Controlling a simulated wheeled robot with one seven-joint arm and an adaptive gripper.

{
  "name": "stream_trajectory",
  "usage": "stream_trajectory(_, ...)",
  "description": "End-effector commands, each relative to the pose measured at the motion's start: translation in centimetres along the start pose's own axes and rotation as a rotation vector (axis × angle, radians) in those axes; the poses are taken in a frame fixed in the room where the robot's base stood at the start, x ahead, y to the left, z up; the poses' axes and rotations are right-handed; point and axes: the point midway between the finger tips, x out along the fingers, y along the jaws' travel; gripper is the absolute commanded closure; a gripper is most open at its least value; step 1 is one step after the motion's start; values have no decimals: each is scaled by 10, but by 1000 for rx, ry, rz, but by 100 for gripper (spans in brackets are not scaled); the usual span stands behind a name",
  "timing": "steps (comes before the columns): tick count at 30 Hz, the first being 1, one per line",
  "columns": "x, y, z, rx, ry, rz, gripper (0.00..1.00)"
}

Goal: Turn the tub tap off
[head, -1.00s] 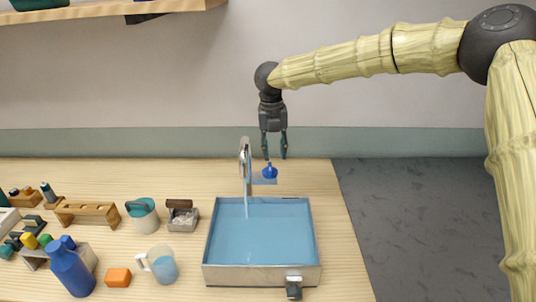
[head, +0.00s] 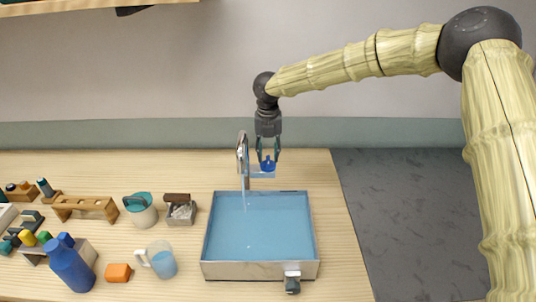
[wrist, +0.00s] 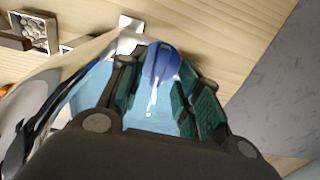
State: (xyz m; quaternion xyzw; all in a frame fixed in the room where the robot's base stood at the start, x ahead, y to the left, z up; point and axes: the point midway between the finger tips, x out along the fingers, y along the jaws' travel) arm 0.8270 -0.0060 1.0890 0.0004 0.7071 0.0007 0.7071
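The tub tap (head: 242,152) is a chrome spout at the back of the tub (head: 208,225), with a thin stream of water falling from it. Its blue handle (head: 268,164) is to the right of the spout; the handle also shows in the wrist view (wrist: 161,62). The tub is full of blue water. My gripper (head: 268,156) points down at the handle, with one finger on each side of it. The fingers look spread, with the handle between their tips. Whether either finger touches it is hard to tell.
A drain valve (head: 292,284) is on the tub's front wall. Left of the tub stand a clear jug (head: 160,262), a lidded pot (head: 141,209), a small box (head: 180,210), an orange block (head: 118,273) and a blue bottle (head: 70,265). The table right of the tub is clear.

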Motion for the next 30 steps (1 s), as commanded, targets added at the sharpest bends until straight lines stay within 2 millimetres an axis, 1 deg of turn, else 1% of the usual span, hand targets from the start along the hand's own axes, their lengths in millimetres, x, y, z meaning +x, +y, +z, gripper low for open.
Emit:
stream_trajectory(3,12,0,0,0,2,-2,66)
stream_trajectory(6,19,0,0,-1,0,-1,66)
stream_trajectory(10,23,-1,0,-1,0,-1,66)
stream_trajectory(17,24,-1,0,0,0,-1,66)
stream_trajectory(18,24,-1,0,0,0,-1,70)
stream_trajectory(23,24,-1,0,0,0,-1,99)
stream_trajectory(30,24,-1,0,3,0,-1,100)
